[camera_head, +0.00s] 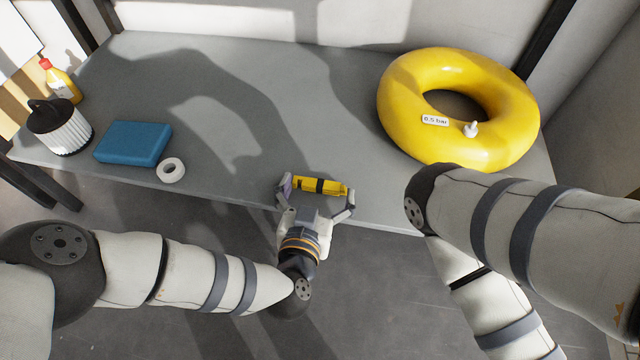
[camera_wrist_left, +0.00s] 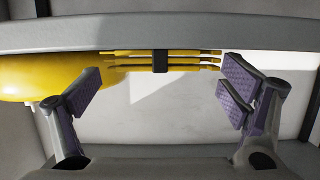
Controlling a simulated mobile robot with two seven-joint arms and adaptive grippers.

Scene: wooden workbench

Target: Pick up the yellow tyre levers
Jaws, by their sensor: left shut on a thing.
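The yellow tyre levers (camera_head: 320,186) are a small bundle with a dark band around the middle, at the front edge of the bench. My left gripper (camera_head: 317,194) is shut on them, its fingers at the two ends of the bundle. In the left wrist view the levers (camera_wrist_left: 160,60) show as several thin yellow bars with a black band, spanning between the purple-padded fingers (camera_wrist_left: 160,92). Whether they touch the bench is hard to tell. My right gripper is out of view; only my right arm's links show at the right.
A large yellow inflatable ring (camera_head: 400,100) lies at the right of the grey bench (camera_head: 290,100). At the left are a blue box (camera_head: 133,144), a white tape roll (camera_head: 171,170), a pleated filter (camera_head: 60,128) and a yellow bottle (camera_head: 62,84). The bench middle is clear.

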